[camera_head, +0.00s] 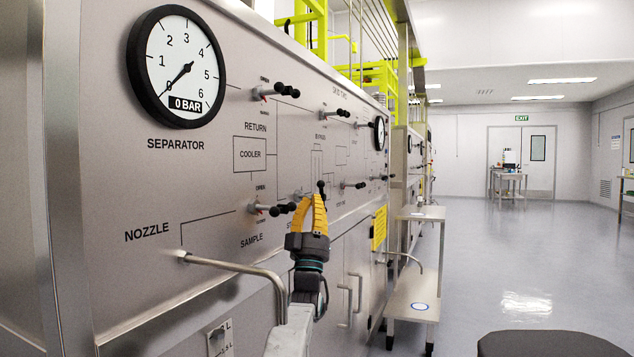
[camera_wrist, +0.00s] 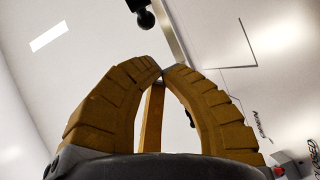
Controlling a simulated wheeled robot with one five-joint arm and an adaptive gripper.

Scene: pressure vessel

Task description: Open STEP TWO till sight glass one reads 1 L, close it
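My gripper (camera_head: 318,200) has yellow-orange segmented fingers and points up in front of the grey panel (camera_head: 200,200). In the wrist view its fingertips (camera_wrist: 162,71) come together; no object clearly shows between them. A black-knobbed lever (camera_head: 320,186) shows just above the fingertips, and a black knob (camera_wrist: 145,18) is near the top of the wrist view. I cannot tell whether the fingers touch that lever. The STEP TWO label is not readable; a label beside the gripper is partly covered. A small plate (camera_head: 218,338) at lower left shows litre marks, but no level is readable.
The separator dial (camera_head: 176,66) reads about 0 bar. Other black-knobbed valves (camera_head: 272,208) line the panel, and a bent pipe (camera_head: 235,268) sticks out below NOZZLE. A metal cart (camera_head: 411,300) stands beyond the gripper. The floor (camera_head: 500,260) to the right is largely clear.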

